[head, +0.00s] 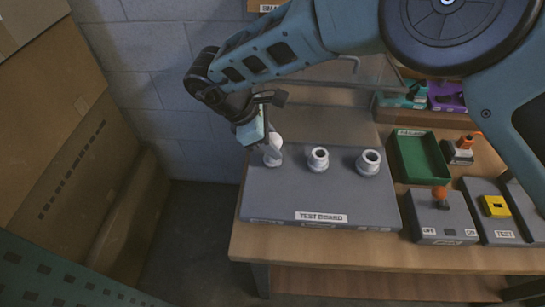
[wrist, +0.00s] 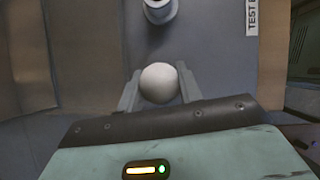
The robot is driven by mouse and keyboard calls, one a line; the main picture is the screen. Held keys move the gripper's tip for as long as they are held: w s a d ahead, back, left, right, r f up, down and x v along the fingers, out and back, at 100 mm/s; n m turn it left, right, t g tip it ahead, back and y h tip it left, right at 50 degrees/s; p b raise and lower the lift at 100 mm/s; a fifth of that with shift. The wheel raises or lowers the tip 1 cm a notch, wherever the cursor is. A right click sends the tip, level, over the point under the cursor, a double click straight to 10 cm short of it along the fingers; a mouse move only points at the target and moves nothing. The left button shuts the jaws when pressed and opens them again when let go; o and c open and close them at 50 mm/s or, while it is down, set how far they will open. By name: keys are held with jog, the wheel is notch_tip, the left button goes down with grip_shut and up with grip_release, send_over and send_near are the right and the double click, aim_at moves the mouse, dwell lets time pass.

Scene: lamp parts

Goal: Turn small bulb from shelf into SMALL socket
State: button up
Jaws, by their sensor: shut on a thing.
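The white bulb (wrist: 160,84) sits between the two fingers of my gripper (wrist: 158,92) in the wrist view, and the fingers are shut on it. In the head view my gripper (head: 271,150) points down over the left end of the grey test board (head: 330,205), and the bulb (head: 275,141) shows as a white dome. The bulb stands over the leftmost socket (head: 272,161), which is mostly hidden behind the fingers. I cannot tell how deep the bulb sits in it.
A green tray (head: 421,158) lies right of the board. Switch boxes stand in front of it, one with an orange knob (head: 440,193), another with a yellow part (head: 495,206). Teal and purple bins (head: 447,96) are at the back right. Cardboard boxes (head: 70,140) stand at left.

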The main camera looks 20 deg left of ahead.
jog(key=shift+w, duration=0.15)
jog(key=shift+m, duration=0.4)
jog(key=o, duration=0.9)
jog(key=shift+g, duration=0.3)
jog(key=shift+b+v, duration=0.65)
jog(key=shift+v, duration=8.05)
jog(key=shift+a, duration=0.1)
